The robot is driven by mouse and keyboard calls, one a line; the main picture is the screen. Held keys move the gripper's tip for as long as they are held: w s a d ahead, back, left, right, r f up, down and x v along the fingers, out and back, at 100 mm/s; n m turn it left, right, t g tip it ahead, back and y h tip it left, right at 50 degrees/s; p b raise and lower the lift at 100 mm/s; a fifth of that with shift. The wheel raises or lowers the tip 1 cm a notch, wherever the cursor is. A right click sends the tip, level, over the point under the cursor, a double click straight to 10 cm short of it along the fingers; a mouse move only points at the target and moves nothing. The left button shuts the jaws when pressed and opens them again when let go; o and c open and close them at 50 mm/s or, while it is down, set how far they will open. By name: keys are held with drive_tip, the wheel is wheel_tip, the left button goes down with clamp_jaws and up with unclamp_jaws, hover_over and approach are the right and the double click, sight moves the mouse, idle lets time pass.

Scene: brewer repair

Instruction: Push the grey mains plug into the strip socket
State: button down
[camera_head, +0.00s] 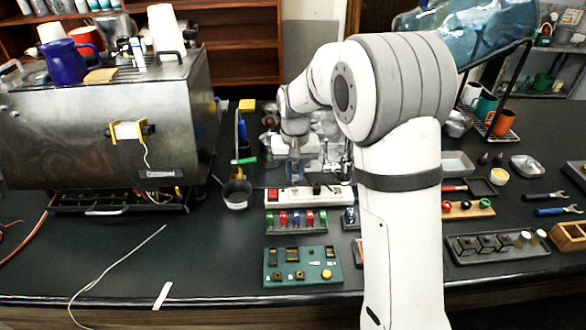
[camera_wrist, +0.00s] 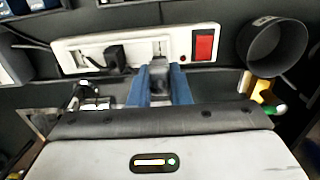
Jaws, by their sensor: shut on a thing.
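The white socket strip (camera_head: 304,197) lies on the dark bench in front of my arm, with a red switch (camera_head: 272,195) at its left end. In the wrist view the strip (camera_wrist: 84,50) crosses the top, with the red switch (camera_wrist: 204,45) at right and a black plug (camera_wrist: 115,57) seated in it. My gripper (camera_wrist: 159,78) has its blue fingers shut on the grey mains plug (camera_wrist: 158,66), between the black plug and the switch. The plug's front overlaps the strip's near edge; I cannot tell if its pins are in. In the head view my gripper (camera_head: 294,172) hangs just behind the strip.
A dark round pot (camera_head: 237,194) stands left of the strip. The steel brewer (camera_head: 70,140) fills the left.

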sight(295, 180)
drive_tip(key=shift+f+b, duration=0.8)
drive_tip(key=shift+f, duration=0.75)
drive_tip(key=shift+s+f+b, duration=0.1)
drive_tip(key=shift+f+b, duration=0.45)
drive_tip(key=shift+f, duration=0.25)
idle(1.0)
drive_tip(key=c, duration=1.3)
unclamp_jaws()
drive_tip(key=shift+r+b, duration=0.3)
drive_tip(key=shift+r, duration=3.65)
